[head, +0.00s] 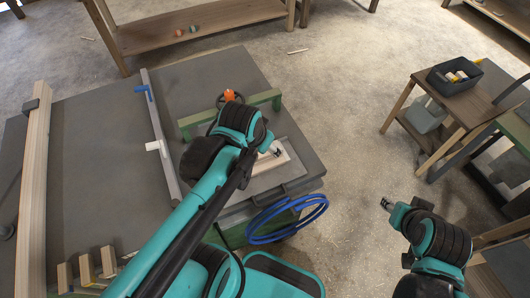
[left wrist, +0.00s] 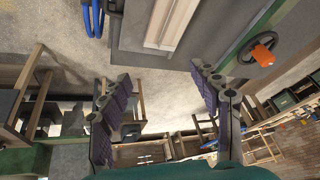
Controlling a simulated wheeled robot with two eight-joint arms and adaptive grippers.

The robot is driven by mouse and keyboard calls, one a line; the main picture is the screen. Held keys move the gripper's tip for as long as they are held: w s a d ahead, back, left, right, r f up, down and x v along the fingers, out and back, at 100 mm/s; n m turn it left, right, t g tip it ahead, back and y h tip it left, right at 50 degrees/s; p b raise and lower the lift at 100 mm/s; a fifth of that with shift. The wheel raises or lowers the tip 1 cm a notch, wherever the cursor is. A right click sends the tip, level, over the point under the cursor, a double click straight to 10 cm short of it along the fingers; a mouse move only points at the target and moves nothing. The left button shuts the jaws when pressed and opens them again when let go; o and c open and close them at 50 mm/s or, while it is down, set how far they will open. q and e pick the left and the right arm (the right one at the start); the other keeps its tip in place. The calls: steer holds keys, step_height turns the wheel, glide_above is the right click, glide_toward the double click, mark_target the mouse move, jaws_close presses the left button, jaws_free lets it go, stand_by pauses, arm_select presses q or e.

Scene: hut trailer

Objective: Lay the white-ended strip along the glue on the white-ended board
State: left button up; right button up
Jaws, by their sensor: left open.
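A pale wooden board (head: 284,158) lies on a grey plate at the right side of the workbench, partly hidden by my left arm. In the left wrist view the pale board (left wrist: 172,22) shows a lengthwise line or groove. I cannot make out its end colour or the glue. Several short wooden strips (head: 108,262) stand near the bench's front left; which one is white-ended is unclear. My left gripper (head: 277,150) is over the pale board in the head view. Its fingers (left wrist: 156,95) are spread with nothing between them. My right gripper (head: 387,204) is over the floor, too small to read.
The grey workbench (head: 100,130) carries a long timber (head: 34,190), a metal rail (head: 160,130) and a green bar (head: 262,98) with an orange knob (head: 229,95). Blue hoops (head: 288,220) hang at its right edge. A side table with a dark bin (head: 455,76) stands right. Floor between is free.

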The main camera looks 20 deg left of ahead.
arm_select(q)
steer(key=s, duration=0.1)
steer(key=s+d+n+t, duration=0.2)
steer(key=shift+d+r, duration=0.1)
steer(key=shift+r, duration=0.15)
step_height(320, 180, down, 5)
steer(key=b, duration=0.4)
steer(key=shift+r+b, duration=0.15)
steer(key=shift+b, duration=0.2)
stand_by(0.4)
